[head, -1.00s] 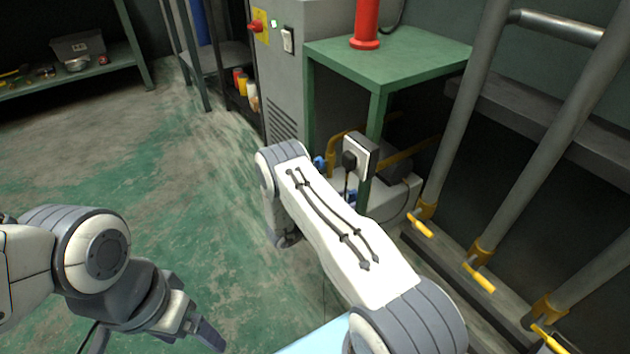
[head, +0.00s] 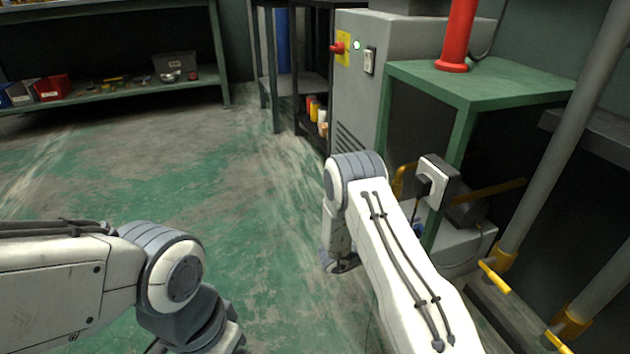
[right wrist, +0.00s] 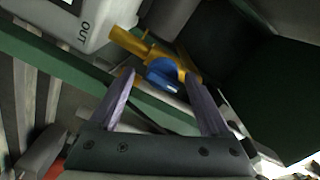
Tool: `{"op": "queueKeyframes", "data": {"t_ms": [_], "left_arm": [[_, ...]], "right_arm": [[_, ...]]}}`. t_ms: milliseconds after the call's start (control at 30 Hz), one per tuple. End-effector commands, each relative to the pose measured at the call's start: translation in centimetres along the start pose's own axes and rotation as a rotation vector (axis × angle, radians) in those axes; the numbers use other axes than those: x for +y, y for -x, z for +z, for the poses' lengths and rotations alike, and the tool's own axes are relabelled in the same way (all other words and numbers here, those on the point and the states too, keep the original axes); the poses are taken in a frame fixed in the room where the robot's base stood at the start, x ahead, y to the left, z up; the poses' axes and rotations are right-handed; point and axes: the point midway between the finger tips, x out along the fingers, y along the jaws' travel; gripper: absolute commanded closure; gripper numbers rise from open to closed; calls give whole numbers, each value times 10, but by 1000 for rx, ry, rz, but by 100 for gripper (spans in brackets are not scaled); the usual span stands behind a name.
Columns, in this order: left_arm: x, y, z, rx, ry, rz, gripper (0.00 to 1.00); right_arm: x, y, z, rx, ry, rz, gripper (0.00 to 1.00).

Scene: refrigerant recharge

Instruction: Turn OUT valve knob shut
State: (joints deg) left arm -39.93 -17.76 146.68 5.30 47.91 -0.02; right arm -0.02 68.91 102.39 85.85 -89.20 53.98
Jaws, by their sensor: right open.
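The blue valve knob (right wrist: 162,74) sits on a yellow fitting (right wrist: 142,46) beside a pale housing marked OUT (right wrist: 97,22) in the right wrist view. My right gripper (right wrist: 160,78) is open, its two fingers pointing at the knob, one to each side of it in the picture. I cannot tell whether they touch it. In the head view the pale machine (head: 468,247) stands low under the green table, partly hidden by my right arm. My left arm enters from the left, but its gripper is out of the picture.
A green table (head: 470,84) with a red cylinder (head: 459,38) stands above the machine. A socket box with a black plug (head: 435,180) is by its leg. Pipes with yellow handles (head: 495,276) stand at the right. The floor (head: 180,160) is clear to the left.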

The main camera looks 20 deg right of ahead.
Motion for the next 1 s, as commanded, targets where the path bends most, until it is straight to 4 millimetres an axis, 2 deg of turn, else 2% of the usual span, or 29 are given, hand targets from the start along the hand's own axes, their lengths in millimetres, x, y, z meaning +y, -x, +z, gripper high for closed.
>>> {"op": "queueKeyframes", "data": {"t_ms": [33,100,467,533,767,1000], "left_arm": [[-1,-18,1,0,0,0,19],[-2,-28,2,0,0,0,19],[-5,-70,4,0,0,0,19],[-4,-54,3,-1,0,0,19],[-2,-32,2,1,0,0,19],[0,-6,0,0,0,0,19]], "right_arm": [[6,0,4,0,-65,-1,19],[6,0,4,-1,-149,-2,19],[2,1,3,-3,-478,-3,19],[-7,12,0,-9,-481,-4,19],[-8,48,-1,-9,-477,-5,19],[-7,96,-1,-9,-477,-5,19]]}}
